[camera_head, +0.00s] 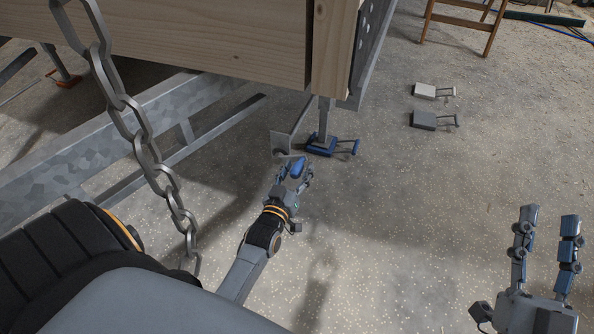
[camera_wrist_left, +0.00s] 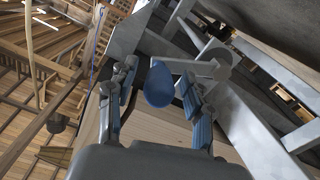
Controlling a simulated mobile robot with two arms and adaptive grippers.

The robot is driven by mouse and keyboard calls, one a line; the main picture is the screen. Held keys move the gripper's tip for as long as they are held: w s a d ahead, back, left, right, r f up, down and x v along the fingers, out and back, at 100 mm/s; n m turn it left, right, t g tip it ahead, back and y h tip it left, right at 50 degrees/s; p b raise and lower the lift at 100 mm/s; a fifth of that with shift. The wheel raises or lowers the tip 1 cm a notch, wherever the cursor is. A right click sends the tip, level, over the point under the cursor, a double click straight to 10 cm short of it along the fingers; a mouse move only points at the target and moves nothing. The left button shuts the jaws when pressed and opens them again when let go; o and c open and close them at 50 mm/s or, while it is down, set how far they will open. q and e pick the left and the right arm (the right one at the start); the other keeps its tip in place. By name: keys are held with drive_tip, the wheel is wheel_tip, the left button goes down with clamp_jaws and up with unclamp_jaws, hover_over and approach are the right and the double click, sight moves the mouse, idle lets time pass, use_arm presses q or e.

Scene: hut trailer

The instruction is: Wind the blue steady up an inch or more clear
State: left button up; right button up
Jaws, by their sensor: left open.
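The blue steady (camera_head: 322,147) stands under the near corner of the wooden trailer, a grey leg coming down to its blue foot. I cannot tell whether the foot touches the floor. A crank with a grey arm and blue knob (camera_head: 298,167) is beside it, to the left. In the left wrist view the blue knob (camera_wrist_left: 159,85) hangs between my fingers, and the pale crank arm (camera_wrist_left: 195,68) runs behind. My left gripper (camera_head: 295,178) is open around the knob. My right gripper (camera_head: 545,218) is open and empty at the lower right, away from the steady.
A heavy chain (camera_head: 137,115) hangs at the left, close to my body. A galvanised chassis beam (camera_head: 90,135) runs under the trailer. A white block (camera_head: 425,91) and a grey block (camera_head: 423,120) with handles lie on the floor at right. The concrete floor between is clear.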

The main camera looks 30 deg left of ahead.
use_arm(q)
clamp_jaws()
